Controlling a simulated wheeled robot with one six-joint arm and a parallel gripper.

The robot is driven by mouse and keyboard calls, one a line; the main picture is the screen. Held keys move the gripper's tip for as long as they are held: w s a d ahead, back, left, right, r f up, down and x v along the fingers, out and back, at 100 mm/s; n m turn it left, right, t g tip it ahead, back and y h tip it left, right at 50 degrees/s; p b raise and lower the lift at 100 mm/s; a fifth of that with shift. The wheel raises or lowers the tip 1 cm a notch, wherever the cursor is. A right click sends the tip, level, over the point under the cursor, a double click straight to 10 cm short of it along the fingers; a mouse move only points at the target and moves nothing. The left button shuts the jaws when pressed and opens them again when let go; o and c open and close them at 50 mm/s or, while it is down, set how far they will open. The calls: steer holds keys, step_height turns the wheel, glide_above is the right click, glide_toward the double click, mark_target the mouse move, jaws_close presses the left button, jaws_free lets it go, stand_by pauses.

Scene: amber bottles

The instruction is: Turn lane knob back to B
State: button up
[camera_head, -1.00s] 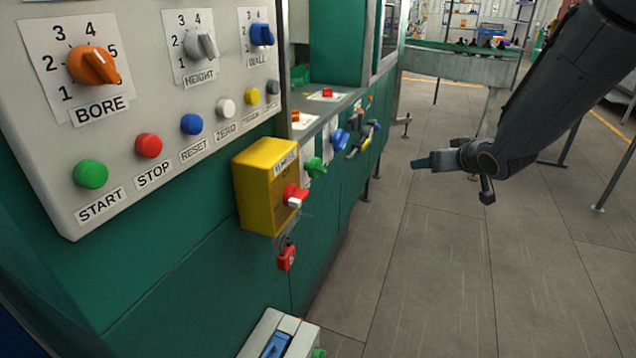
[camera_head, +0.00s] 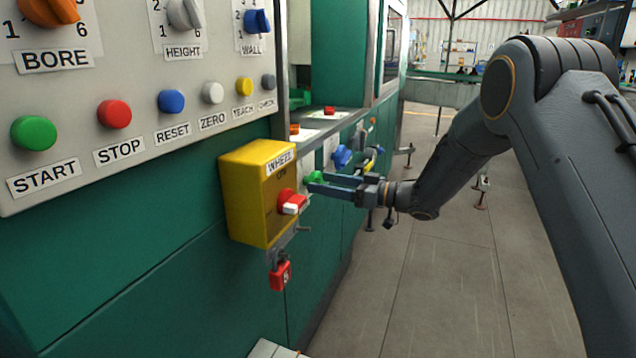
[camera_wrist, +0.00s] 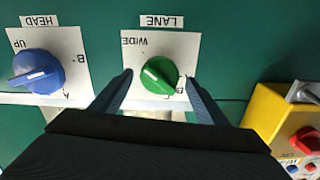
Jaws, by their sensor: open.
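The green LANE knob (camera_wrist: 160,75) is on its white plate (camera_wrist: 133,62) in the wrist view, which shows the labels upside down. Its white mark sits on the picture's upper-left side, toward the word WIDE. A letter B shows at the plate's lower right; the letter beside it is partly covered. My gripper (camera_head: 317,182) is open, with one finger on each side of the knob and a visible gap to both. In the head view the green knob (camera_head: 315,176) is partly hidden by the fingers.
A blue HEAD knob (camera_wrist: 38,72) is left of the LANE knob in the wrist view. The yellow WHEEL box (camera_head: 245,195), with a red switch (camera_head: 289,201) and a hanging red padlock (camera_head: 280,275), juts out near my gripper.

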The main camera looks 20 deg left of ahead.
steer(key=shift+w+a, duration=0.15)
steer(key=shift+a, duration=1.2)
steer(key=c, duration=1)
steer(key=shift+c, duration=0.2)
